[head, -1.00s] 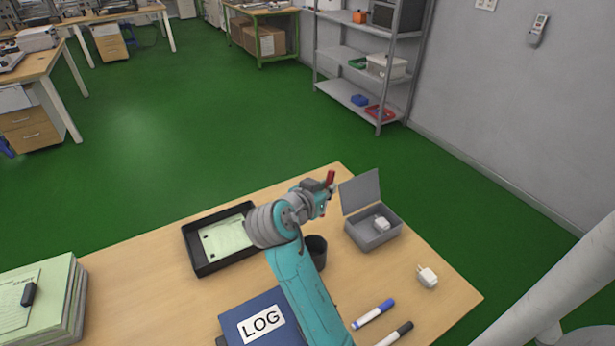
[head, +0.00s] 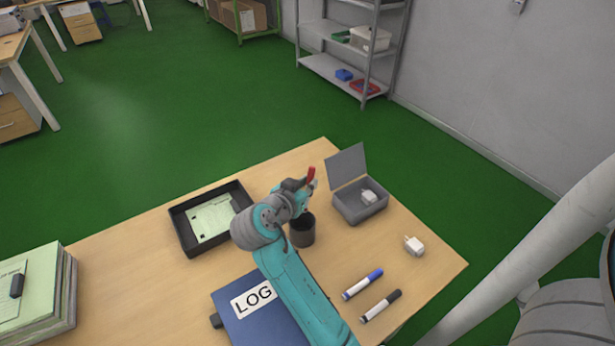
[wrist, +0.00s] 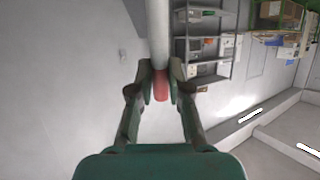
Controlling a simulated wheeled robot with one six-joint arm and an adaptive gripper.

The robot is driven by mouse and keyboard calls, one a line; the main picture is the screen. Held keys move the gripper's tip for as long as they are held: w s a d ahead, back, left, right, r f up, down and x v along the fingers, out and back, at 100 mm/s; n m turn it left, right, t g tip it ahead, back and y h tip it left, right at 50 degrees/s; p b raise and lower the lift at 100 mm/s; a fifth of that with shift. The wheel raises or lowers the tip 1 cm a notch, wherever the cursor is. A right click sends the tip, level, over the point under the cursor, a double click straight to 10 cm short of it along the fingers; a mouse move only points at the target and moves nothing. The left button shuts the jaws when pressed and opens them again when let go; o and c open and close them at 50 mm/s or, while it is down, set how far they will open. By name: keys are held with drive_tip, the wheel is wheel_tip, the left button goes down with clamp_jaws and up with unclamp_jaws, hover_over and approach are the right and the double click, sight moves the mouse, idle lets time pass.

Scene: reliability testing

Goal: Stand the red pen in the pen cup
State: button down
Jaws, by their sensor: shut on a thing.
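The red pen (head: 311,175) stands roughly upright in my gripper (head: 304,190), its red end pointing up. In the wrist view the red end (wrist: 160,86) sits between the two fingertips of my gripper (wrist: 160,78). A pale barrel runs from it to the picture's top edge. The dark pen cup (head: 302,233) stands upright on the table, just below my gripper in the head view. The pen's lower end is hidden, and I cannot tell whether it is over the cup's mouth.
A grey open-lidded box (head: 360,206) holding a white plug stands right of the cup. A black tray (head: 184,234) lies left. A blue LOG binder (head: 232,318), a blue-capped marker (head: 362,284), a black-capped marker (head: 381,305) and a white adapter (head: 414,245) are nearer.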

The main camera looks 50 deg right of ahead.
wheel_tip(320, 180, down, 6)
drive_tip(key=a, duration=0.2)
drive_tip(key=shift+s+r, duration=0.15)
drive_tip(key=shift+s, duration=0.15)
drive_tip(key=shift+a, duration=0.1)
idle(0.4)
drive_tip(key=c, duration=1)
unclamp_jaws()
drive_tip(key=shift+a, duration=0.1)
drive_tip(key=v, duration=1.2)
